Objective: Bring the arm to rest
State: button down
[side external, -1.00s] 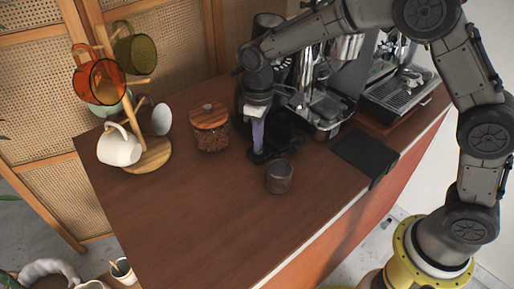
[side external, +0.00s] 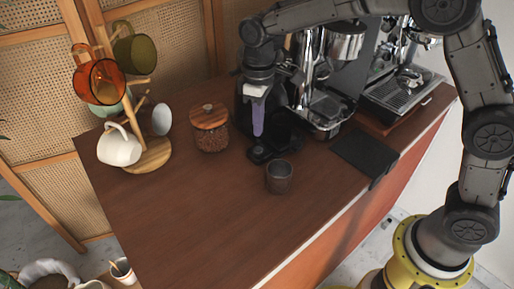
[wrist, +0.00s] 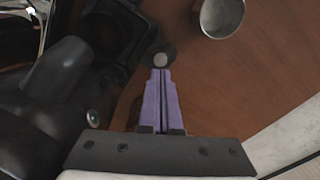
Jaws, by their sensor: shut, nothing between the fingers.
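My gripper (side external: 258,132) has purple fingers and points down above the counter, in front of the black grinder. The fingers are shut against each other with nothing between them; they also show in the wrist view (wrist: 161,75). A small dark grey cup (side external: 279,177) stands upright on the counter, a little right of and nearer than the fingers, and apart from them. In the wrist view the cup (wrist: 222,14) is cut off by the top edge.
A jar with a wooden lid (side external: 210,130) stands left of my gripper. A mug tree (side external: 148,157) with several mugs is farther left. The espresso machine (side external: 325,110) stands close on the right, with a black mat (side external: 364,153) beside it. The counter's front left (side external: 190,220) is clear.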

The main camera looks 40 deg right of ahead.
jog(key=s+d+r+m+t, duration=0.2)
jog(key=s+d+r, duration=0.3)
jog(key=s, duration=0.4)
jog(key=s+d+r+m+t, duration=0.2)
jog(key=s+d+r, duration=0.35)
jog(key=s, duration=0.35)
jog(key=s+d+f+m+t, duration=0.1)
jog(key=s+d+f+m, duration=0.1)
jog(key=s, duration=0.7)
jog(key=shift+s+f+t, duration=0.15)
jog(key=shift+f+t, duration=0.15)
jog(key=shift+d, duration=0.1)
